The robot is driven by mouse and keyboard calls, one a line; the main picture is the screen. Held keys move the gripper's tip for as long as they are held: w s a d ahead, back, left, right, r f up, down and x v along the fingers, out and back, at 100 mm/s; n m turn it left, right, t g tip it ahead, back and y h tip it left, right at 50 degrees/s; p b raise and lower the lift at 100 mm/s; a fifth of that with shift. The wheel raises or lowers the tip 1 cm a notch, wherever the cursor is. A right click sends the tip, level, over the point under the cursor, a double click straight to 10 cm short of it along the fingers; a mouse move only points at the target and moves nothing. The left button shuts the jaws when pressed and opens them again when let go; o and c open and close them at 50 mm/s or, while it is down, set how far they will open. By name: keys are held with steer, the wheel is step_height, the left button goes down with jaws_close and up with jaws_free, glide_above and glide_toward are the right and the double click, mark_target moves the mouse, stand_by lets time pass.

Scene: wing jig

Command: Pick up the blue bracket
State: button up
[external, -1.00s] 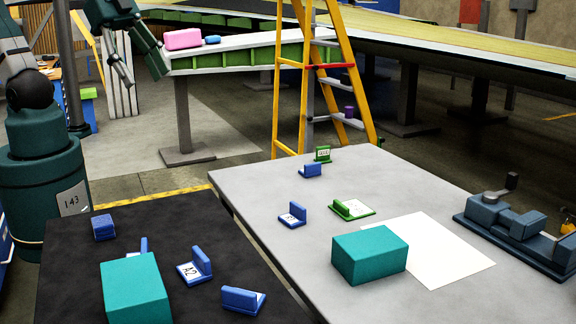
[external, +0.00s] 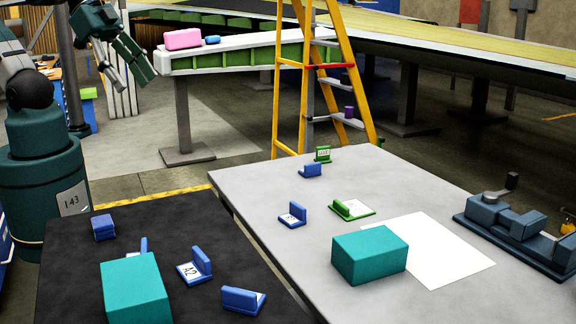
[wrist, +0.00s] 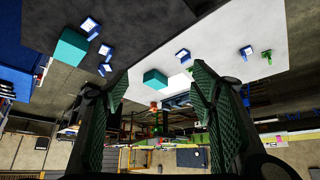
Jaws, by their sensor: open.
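Several blue brackets are in view, and I cannot tell which one the task means. On the black table lie a labelled A2 bracket (external: 195,267), one near the front (external: 243,299), one at the far left (external: 103,228) and one partly hidden behind a teal block (external: 139,247). On the grey table lie two more blue brackets (external: 292,215) (external: 310,170). My gripper (external: 134,82) is open and empty at the upper left, high up and apart from all brackets. In the wrist view my gripper's fingers (wrist: 160,92) are spread, with blue brackets (wrist: 183,54) (wrist: 89,25) beyond them.
Teal blocks stand on the black table (external: 137,290) and the grey table (external: 370,254). Green brackets (external: 350,209) (external: 322,154), a white sheet (external: 430,250) and a vise (external: 520,230) are on the grey table. A yellow ladder (external: 344,75) stands behind it.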

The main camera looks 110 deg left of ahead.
steer(key=shift+w, duration=0.15)
steer(key=m+g+b, duration=0.3)
steer(key=m+g, duration=0.4)
steer(key=m, duration=1.8)
glide_above(297, 205)
step_height(297, 205, down, 28)
steer(key=shift+f, duration=0.1)
